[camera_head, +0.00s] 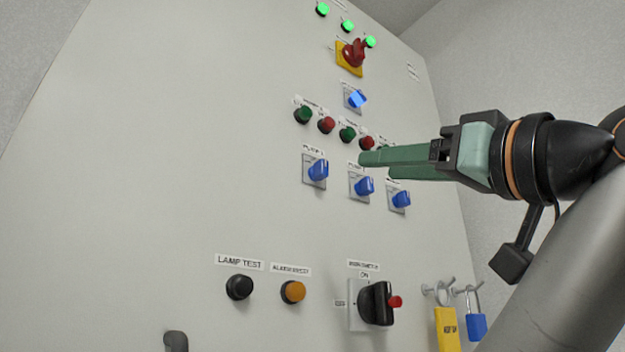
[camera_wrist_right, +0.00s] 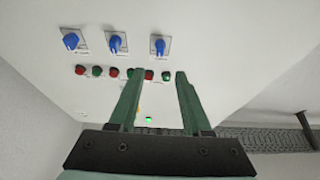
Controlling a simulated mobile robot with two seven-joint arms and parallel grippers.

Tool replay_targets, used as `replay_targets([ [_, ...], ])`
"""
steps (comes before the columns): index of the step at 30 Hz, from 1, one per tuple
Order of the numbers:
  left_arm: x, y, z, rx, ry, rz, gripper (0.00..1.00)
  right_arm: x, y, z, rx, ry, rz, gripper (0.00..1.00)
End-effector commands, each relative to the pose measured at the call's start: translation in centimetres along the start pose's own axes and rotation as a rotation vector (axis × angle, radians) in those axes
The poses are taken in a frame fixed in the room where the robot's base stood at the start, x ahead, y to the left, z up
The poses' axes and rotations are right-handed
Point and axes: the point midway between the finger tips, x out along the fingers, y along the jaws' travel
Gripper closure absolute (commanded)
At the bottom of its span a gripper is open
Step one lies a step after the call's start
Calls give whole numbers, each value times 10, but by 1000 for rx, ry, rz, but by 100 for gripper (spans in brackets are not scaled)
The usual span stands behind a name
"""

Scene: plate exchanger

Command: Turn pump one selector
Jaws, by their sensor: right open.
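The pump one selector (camera_head: 318,168) is a blue knob on a pale square plate, leftmost in a row of three on the cabinet front; its small label is hard to read. In the right wrist view, which is upside down, it appears to be the rightmost blue knob (camera_wrist_right: 159,45). My right gripper (camera_head: 376,165) has green fingers, comes in from the right, and is open and empty. Its fingertips (camera_wrist_right: 159,74) lie to the right of the pump one selector in the head view, apart from it. My left gripper is in neither view.
The other two blue selectors (camera_head: 363,186) (camera_head: 400,198) sit right of it. Green and red buttons (camera_head: 326,125) run above the row, with a red rotary switch (camera_head: 354,52) higher up. Below are lamp test button (camera_head: 239,287), a black switch (camera_head: 376,303) and hanging padlocks (camera_head: 446,328).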

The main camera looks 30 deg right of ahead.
Motion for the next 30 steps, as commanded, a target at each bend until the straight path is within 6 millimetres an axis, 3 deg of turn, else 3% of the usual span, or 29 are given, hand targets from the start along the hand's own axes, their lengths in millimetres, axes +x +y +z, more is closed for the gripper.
replay_targets([
  [5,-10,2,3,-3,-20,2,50,20,0,-2,0,-4,-1,51],
  [18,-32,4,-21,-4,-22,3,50,104,0,-1,1,-5,0,51],
  [24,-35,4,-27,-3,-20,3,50,122,0,0,0,-3,-1,51],
  [30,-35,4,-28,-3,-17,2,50,124,0,1,0,-1,0,51],
])
